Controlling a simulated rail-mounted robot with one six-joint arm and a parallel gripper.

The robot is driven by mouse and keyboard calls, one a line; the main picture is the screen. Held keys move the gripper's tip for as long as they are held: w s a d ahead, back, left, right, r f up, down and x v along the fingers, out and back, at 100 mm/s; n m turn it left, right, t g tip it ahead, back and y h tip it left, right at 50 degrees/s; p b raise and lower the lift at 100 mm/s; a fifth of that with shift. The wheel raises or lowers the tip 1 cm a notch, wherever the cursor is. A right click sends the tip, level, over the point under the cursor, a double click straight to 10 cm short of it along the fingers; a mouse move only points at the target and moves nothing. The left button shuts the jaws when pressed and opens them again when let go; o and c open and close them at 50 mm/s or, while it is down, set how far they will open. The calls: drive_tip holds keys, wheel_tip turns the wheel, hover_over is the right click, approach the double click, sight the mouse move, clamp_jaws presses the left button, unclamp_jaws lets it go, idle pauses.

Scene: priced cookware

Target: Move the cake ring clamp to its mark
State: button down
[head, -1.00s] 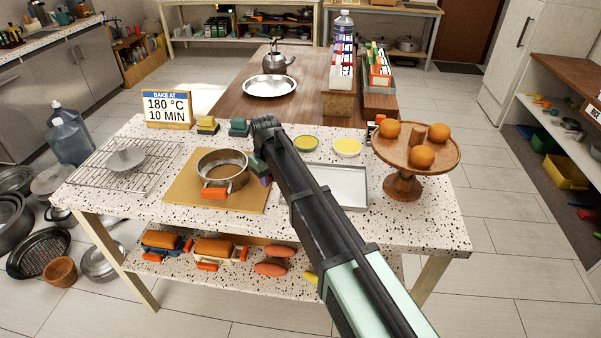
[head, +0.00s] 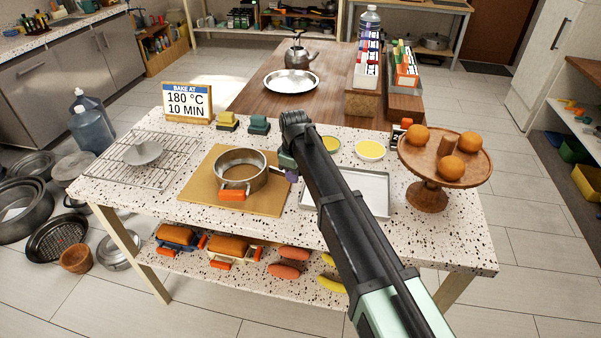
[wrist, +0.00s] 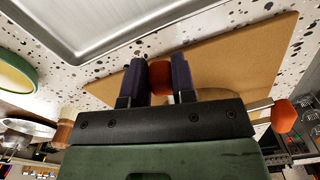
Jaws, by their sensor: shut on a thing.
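The cake ring (head: 240,166), a round metal ring with an orange clamp piece (head: 232,194) at its front, sits on a tan board (head: 200,190). My gripper (head: 289,172) is at the ring's right side, low over the board. In the wrist view my gripper (wrist: 160,80) has its two dark purple fingers shut on an orange clamp piece (wrist: 160,76). Another orange piece (wrist: 284,115) and a bit of the metal ring (wrist: 258,104) show at the right there. The held piece is mostly hidden in the head view. I cannot make out a mark.
A grey tray (head: 376,190) lies right of the board, partly behind my arm. A wooden stand (head: 428,198) with oranges is at the right. A wire rack (head: 112,172) with a bowl is at the left. Yellow-topped dishes (head: 370,149) and a bake sign (head: 187,102) stand behind.

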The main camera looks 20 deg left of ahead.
drive_tip(key=c, duration=0.9)
unclamp_jaws()
drive_tip(key=shift+r, duration=0.1)
wheel_tip(320, 180, up, 11)
drive_tip(key=p, duration=1.1)
drive_tip(key=shift+f, duration=0.25)
drive_tip(key=shift+c, duration=0.6)
